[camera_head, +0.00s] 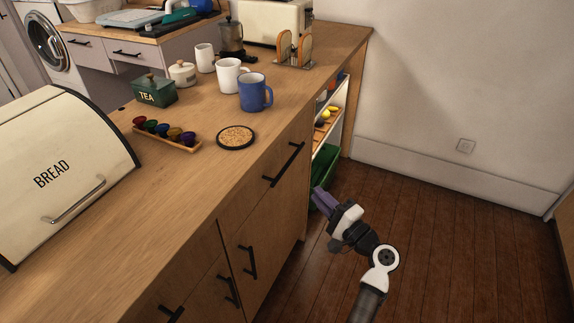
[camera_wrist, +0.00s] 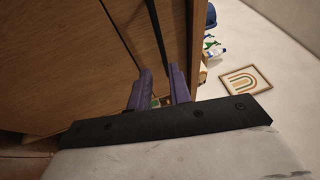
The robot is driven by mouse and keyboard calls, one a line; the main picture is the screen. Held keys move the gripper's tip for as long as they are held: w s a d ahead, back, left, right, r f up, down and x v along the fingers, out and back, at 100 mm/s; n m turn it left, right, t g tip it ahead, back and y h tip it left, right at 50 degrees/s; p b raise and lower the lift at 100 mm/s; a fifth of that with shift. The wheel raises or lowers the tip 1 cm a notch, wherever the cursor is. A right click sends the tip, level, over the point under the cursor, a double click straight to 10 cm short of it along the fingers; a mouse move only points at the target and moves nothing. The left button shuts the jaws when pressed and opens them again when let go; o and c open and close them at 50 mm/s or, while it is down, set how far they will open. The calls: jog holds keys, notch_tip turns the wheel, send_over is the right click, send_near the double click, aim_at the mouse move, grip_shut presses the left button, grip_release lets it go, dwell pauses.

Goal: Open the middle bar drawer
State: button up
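The wooden counter's front has a drawer (camera_head: 268,185) near its right end with a black bar handle (camera_head: 283,165). It looks shut. I cannot tell for sure that this is the middle bar drawer. My gripper (camera_head: 322,198), with purple fingers, is low and to the right of this front, apart from the handle in the head view. In the wrist view the fingers (camera_wrist: 159,80) are apart with nothing held between them. A dark strip (camera_wrist: 157,32) runs along the wood just beyond the fingertips; I cannot tell whether it is a handle or a gap.
Lower fronts have black handles (camera_head: 248,262), (camera_head: 229,291). An open shelf with a green bin (camera_head: 325,165) is at the counter's end. A blue mug (camera_head: 254,92), cork coaster (camera_head: 236,137) and bread box (camera_head: 65,170) stand on top. The floor (camera_head: 450,240) at right is clear.

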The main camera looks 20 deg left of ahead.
aim_at(287, 164)
jog(key=p+x, duration=0.3)
jog(key=x, duration=1)
jog(key=shift+w+a+r, duration=0.1)
jog(key=shift+w+a, duration=0.1)
jog(key=shift+a, duration=0.1)
grip_shut()
